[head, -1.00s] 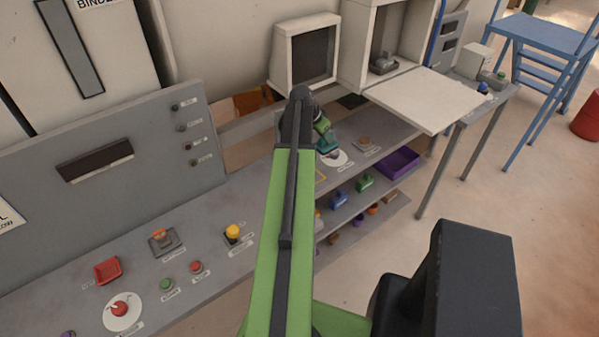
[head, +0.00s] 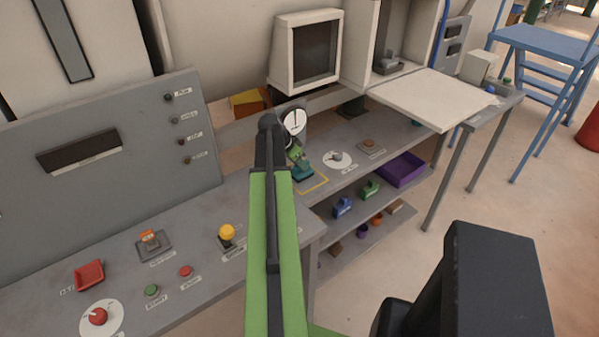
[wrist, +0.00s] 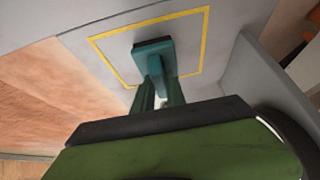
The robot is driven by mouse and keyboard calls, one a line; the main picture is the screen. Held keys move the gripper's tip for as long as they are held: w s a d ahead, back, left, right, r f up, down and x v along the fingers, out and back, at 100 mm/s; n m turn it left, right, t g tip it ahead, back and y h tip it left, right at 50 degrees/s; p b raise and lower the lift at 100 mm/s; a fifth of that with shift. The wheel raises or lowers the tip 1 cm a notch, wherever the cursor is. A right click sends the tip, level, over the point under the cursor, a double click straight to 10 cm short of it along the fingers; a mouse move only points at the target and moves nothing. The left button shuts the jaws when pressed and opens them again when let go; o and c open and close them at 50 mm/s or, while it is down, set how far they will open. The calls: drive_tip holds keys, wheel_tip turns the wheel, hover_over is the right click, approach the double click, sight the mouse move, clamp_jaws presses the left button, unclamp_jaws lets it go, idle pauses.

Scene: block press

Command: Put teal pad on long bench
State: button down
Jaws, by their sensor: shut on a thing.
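The teal pad (wrist: 153,46) is in my gripper (wrist: 158,88), whose green fingers are shut on its narrow upper part. In the wrist view the pad's dark flat base lies over a yellow outlined square on the grey bench (wrist: 88,19). In the head view the teal pad (head: 303,169) is at the end of my arm, beside the yellow outline on the long bench (head: 345,128). Whether the pad touches the bench top or hangs just above it I cannot tell.
A white dial (head: 337,160) and a small brown button plate (head: 370,146) are right of the pad. Blue and green blocks are on the shelf below.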

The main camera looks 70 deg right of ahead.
drive_tip(key=shift+r, duration=0.1)
drive_tip(key=c, duration=1.4)
unclamp_jaws()
drive_tip(key=shift+o, duration=0.2)
drive_tip(key=shift+a+r+p, duration=0.1)
drive_tip(key=shift+r+p, duration=0.35)
drive_tip(key=shift+p, duration=0.05)
drive_tip(key=p+v, duration=0.9)
drive_tip(key=v, duration=0.2)
drive_tip(key=shift+p, duration=0.35)
drive_tip(key=shift+w+a, duration=0.15)
drive_tip(key=shift+a, duration=0.05)
